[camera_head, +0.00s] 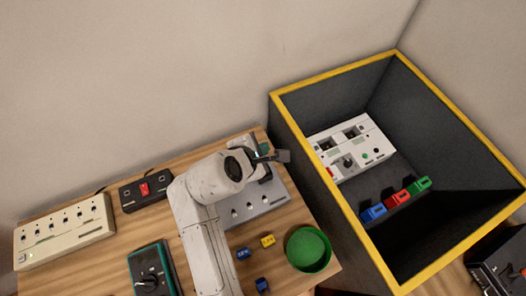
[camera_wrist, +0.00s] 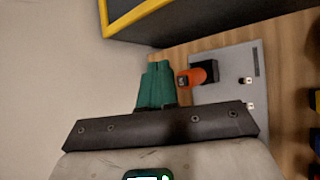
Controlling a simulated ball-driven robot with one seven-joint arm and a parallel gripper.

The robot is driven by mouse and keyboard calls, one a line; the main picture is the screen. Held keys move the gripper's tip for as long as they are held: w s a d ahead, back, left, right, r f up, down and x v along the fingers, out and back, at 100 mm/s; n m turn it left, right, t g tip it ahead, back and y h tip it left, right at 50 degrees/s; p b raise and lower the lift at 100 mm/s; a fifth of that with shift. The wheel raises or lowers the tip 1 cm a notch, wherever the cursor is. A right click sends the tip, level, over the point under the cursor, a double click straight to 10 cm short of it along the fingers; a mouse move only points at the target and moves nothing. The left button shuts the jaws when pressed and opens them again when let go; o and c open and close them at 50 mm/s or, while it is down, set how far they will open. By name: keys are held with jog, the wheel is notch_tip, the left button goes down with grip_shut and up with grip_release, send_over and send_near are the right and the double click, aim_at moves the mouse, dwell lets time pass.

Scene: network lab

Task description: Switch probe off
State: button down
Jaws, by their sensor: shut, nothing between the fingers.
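I cannot tell from the frames which control is the probe's; no label is readable. A grey panel (camera_head: 272,200) with small toggle switches lies on the wooden table, partly hidden by my arm. In the wrist view the grey panel (camera_wrist: 232,92) bears a black block (camera_wrist: 211,72) with an orange-red part (camera_wrist: 188,78) sticking out toward my fingers. My gripper (camera_wrist: 156,66) has teal fingers, shut and empty, just left of the orange-red part; contact cannot be told. In the head view my gripper (camera_head: 264,149) is above the panel's far end.
A beige switch strip (camera_head: 64,230), a black box with a red switch (camera_head: 145,190) and a green-black knob device (camera_head: 153,270) stand left. A green bowl (camera_head: 308,250) and small blue and yellow blocks (camera_head: 267,240) lie near the front. A yellow-rimmed bin (camera_head: 335,76) stands right.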

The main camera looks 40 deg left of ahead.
notch_tip(320, 180, up, 2)
jog(key=shift+r+p, duration=0.25)
jog(key=shift+p, duration=0.9)
jog(key=shift+r, duration=0.8)
